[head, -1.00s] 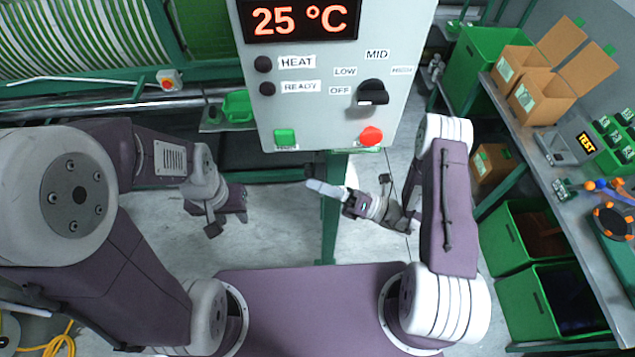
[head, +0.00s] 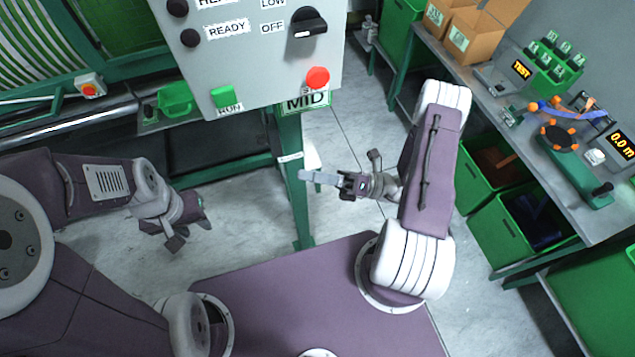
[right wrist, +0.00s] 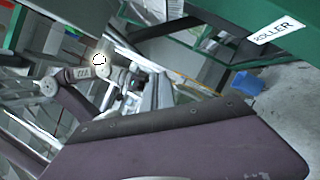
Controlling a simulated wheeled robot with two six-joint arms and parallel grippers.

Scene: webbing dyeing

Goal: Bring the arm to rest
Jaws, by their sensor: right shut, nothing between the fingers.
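My right gripper (head: 312,176) is shut and empty in the head view. Its pale grey fingers point left, close to the green post below the control box. I cannot tell whether they touch the post. The right arm is bent, with its purple link upright beside the base. My left gripper (head: 188,228) hangs at the left over the floor, apart from the machine. Its dark jaws are small and partly hidden, so I cannot tell whether they are open. The right wrist view shows a purple panel and parts of an arm.
The grey control box (head: 258,65) has a green RUN button (head: 222,96), a red button (head: 317,77) and a black knob (head: 308,23). At right, a grey bench (head: 480,90) stands over green bins (head: 490,222). A label reading ROLLER (right wrist: 273,32) shows in the wrist view.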

